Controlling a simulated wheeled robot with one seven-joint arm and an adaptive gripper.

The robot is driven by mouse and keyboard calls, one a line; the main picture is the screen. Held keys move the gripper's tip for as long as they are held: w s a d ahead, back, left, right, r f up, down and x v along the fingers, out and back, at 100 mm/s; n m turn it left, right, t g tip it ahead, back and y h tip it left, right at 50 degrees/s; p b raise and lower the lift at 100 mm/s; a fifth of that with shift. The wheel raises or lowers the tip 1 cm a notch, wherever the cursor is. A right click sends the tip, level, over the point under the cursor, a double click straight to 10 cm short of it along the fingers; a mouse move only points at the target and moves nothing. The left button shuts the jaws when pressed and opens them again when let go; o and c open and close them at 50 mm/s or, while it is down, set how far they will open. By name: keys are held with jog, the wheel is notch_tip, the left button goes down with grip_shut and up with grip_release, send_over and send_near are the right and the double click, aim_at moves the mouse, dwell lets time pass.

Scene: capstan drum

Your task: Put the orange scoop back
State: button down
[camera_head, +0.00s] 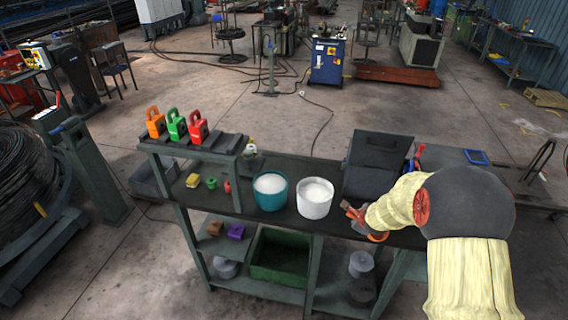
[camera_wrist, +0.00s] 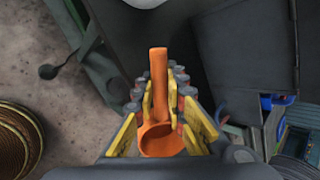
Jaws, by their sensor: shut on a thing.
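My gripper (camera_head: 357,214) is shut on the orange scoop (camera_wrist: 161,141) at the right part of the bench, in front of a dark box. In the wrist view the scoop lies between my yellow-padded fingers (camera_wrist: 161,105), its handle pointing up the picture and its round bowl nearest the palm. In the head view only a little orange (camera_head: 378,237) shows below my gripper. A teal bucket (camera_head: 270,201) and a white bucket (camera_head: 314,207), both with white contents, stand on the bench left of my gripper.
The dark bench (camera_head: 246,213) has a raised rack with orange (camera_head: 155,122), green (camera_head: 177,125) and red (camera_head: 198,127) padlock-like blocks. The dark box (camera_head: 376,165) stands behind my gripper. Small coloured pieces lie left of the buckets. A green bin (camera_head: 281,273) sits on the lower shelf.

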jog(key=shift+w+a+r+g, duration=0.15)
jog(key=shift+w+r, duration=0.2)
jog(key=shift+r, duration=0.05)
jog(key=shift+w+a+r+g, duration=0.1)
jog(key=shift+w+r+g, duration=0.05)
jog(key=shift+w+r, duration=0.2)
jog(key=shift+w+a+r, duration=0.1)
jog(key=shift+w+r, duration=0.2)
jog(key=shift+r, duration=0.25)
